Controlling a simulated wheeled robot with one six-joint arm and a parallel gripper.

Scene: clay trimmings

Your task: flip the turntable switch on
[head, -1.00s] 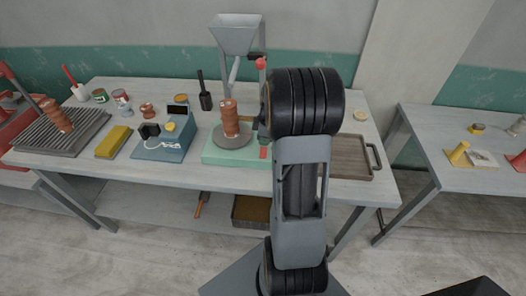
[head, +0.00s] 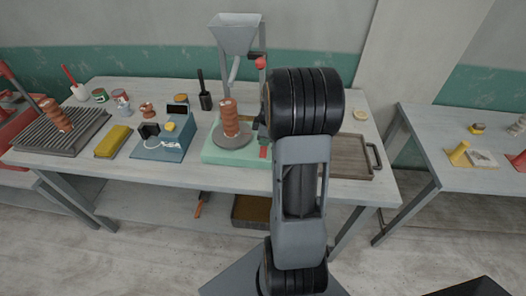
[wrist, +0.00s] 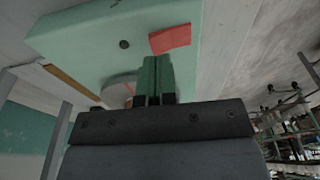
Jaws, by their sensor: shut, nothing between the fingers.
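The turntable has a pale green base (head: 222,152) with a round grey plate (head: 232,136) on top. A ribbed brown clay piece (head: 228,117) stands upright on the plate. A red switch (head: 264,152) shows at the base's right front, partly behind my arm. In the wrist view the green base (wrist: 85,35) fills the upper left, with the red switch (wrist: 170,39) near its edge. My gripper (wrist: 155,62) is shut and empty, its fingertips just below the switch in that picture. I cannot tell whether they touch it. In the head view my arm hides the fingers.
A brown tray (head: 350,168) lies to the right. Bare tabletop runs along the front.

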